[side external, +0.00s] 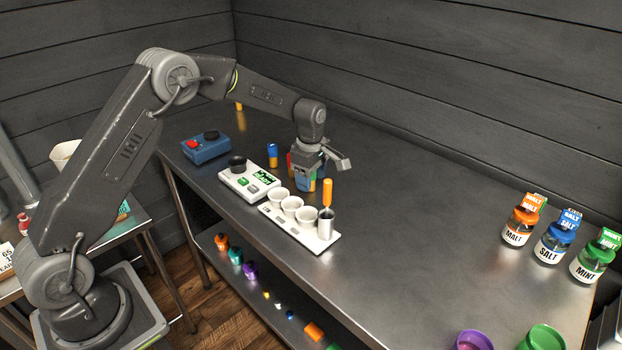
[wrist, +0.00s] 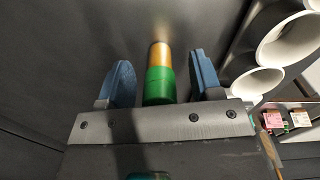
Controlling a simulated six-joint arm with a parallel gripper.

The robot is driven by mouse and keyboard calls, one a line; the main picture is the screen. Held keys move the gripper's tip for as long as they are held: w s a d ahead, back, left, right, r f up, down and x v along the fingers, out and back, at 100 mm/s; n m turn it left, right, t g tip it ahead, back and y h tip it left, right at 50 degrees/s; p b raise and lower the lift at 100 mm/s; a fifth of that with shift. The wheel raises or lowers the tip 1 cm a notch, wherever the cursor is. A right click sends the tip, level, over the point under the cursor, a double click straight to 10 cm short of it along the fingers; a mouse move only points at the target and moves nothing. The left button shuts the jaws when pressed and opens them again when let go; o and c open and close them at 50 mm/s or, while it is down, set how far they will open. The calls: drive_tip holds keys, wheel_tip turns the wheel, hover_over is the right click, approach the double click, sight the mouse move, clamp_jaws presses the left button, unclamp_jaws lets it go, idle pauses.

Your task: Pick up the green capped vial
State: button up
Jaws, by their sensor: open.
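The green capped vial (wrist: 159,85) shows in the wrist view, with a green cap toward the gripper and an orange-gold body. It lies between the two blue finger pads of my gripper (wrist: 161,70), with a visible gap on each side. My gripper is open and low over the steel bench. In the side view, my gripper (side external: 312,172) is behind the cup rack, among small coloured vials that it partly hides. I cannot tell clearly which of them is the green capped one there.
A white rack (side external: 270,214) with white cups and a metal cup (side external: 326,225) holding an orange-handled tool is close in front. A white scale (side external: 241,187) and blue box (side external: 208,151) stand left. Labelled jars (side external: 551,245) stand far right. The bench between is clear.

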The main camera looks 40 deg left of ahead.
drive_tip(key=shift+f, duration=0.45)
drive_tip(key=c, duration=1)
drive_tip(key=shift+r, duration=0.1)
